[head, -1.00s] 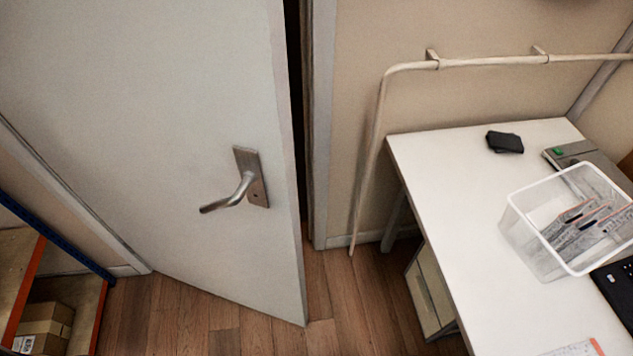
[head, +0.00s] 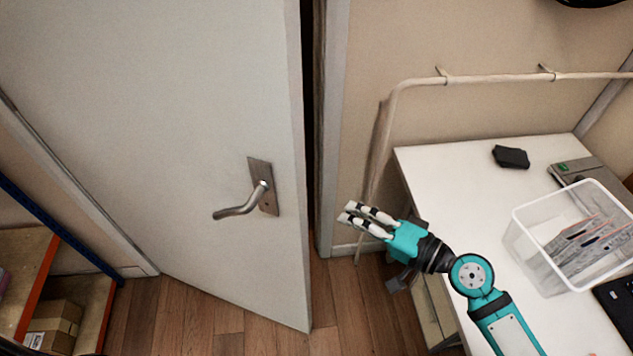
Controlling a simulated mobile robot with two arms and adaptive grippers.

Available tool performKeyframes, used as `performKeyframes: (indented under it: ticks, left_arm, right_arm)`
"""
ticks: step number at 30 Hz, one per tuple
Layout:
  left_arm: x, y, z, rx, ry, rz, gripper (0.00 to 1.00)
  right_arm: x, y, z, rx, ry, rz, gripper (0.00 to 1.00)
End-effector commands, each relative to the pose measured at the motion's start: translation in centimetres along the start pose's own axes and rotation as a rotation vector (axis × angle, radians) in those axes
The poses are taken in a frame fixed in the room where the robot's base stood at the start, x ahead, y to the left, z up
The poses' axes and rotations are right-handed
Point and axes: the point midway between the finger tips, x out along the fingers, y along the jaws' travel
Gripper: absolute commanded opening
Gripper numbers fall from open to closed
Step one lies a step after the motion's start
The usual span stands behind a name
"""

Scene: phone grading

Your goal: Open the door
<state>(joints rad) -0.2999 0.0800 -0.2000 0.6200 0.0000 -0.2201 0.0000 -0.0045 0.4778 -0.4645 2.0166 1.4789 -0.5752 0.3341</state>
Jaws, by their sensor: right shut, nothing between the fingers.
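The pale door (head: 150,130) stands ajar, with a dark narrow gap between its right edge and the door frame (head: 330,130). Its metal lever handle (head: 241,205) sits on a plate near that edge and points left. My right gripper (head: 352,219) is shut and empty. It is to the right of the handle and the door's edge in the picture, apart from both, with its fingers pointing left. My left gripper is not in view.
A white table (head: 455,200) on the right holds a clear bin (head: 540,265) with packets and a black object (head: 511,157). A pipe rail (head: 480,79) runs along the wall. A shelf (head: 35,262) with boxes stands at left. Wooden floor shows before the door.

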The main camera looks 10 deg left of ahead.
Motion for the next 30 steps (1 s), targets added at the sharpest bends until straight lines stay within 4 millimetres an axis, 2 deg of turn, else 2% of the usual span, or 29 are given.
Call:
performKeyframes:
  ticks: [1, 4, 9, 14, 24, 30]
  left_arm:
    - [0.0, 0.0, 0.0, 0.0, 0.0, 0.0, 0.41]
    - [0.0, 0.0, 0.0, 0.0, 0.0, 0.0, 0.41]
    - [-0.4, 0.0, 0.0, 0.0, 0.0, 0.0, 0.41]
    - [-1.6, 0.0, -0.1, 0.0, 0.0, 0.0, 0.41]
    - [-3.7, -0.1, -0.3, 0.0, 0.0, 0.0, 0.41]
    - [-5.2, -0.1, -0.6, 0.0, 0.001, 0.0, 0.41]
  right_arm:
    - [0.1, -0.5, -1.4, 0.062, 0.023, -0.031, 0.0]
    - [0.1, -1.1, -3.3, 0.162, 0.062, -0.075, 0.0]
    - [0.7, -1.6, -4.4, 0.219, 0.083, -0.098, 0.0]
    - [3.1, -2.1, -4.6, 0.218, 0.083, -0.1, 0.0]
    - [10.3, -2.6, -5.2, 0.217, 0.081, -0.098, 0.0]
    - [9.2, -2.9, -2.3, 0.217, 0.08, -0.095, 0.0]
